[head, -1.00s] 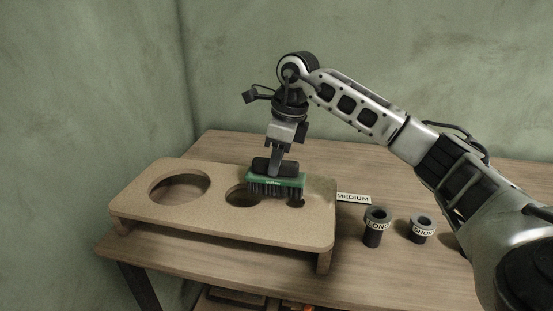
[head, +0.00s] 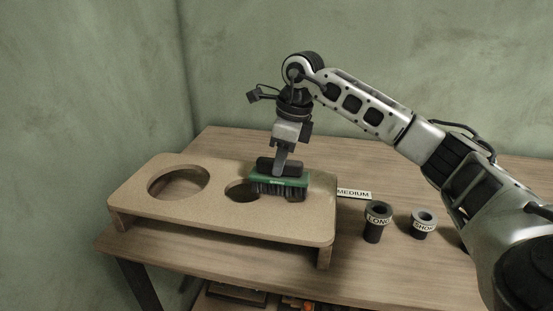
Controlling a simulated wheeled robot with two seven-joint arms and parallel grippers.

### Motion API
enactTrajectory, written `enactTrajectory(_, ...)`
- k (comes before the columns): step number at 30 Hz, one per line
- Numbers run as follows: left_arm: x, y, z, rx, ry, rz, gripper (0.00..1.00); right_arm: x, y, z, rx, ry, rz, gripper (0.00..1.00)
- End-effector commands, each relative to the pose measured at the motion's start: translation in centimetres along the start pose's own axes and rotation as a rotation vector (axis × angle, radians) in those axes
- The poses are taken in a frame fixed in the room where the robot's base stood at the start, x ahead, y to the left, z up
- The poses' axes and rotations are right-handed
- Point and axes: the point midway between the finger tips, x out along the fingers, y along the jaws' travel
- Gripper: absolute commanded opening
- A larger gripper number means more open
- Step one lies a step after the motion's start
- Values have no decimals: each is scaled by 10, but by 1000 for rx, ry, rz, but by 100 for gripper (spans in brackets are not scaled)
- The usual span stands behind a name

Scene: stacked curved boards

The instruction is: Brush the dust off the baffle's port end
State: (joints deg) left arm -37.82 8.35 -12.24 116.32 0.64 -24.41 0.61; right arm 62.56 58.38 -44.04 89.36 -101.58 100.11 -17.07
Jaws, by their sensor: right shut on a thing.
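The baffle (head: 222,218) is a tan board with rounded corners, standing on short legs on the table. It has a large round hole at its left and a smaller hole near its middle. My right gripper (head: 281,168) is shut on a green brush (head: 279,181) with dark bristles. The brush is over the right part of the board, bristles down, and partly covers the smaller hole. I cannot tell whether the bristles touch the board. The board's surface around the brush looks darker and greyish. My left gripper is not in view.
Two dark tubes stand right of the board, one labelled LONG (head: 377,224) and one labelled SHORT (head: 423,225). A MEDIUM label (head: 354,194) lies behind them. The wooden table (head: 400,268) is mostly clear. Green walls stand behind and at the left.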

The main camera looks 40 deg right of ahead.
Motion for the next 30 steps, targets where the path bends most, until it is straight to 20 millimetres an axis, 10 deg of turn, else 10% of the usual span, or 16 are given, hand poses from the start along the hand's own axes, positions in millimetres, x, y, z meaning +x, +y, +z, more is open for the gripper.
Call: enactTrajectory(30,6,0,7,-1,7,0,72,-8,0,-46,0,0,-3,0)
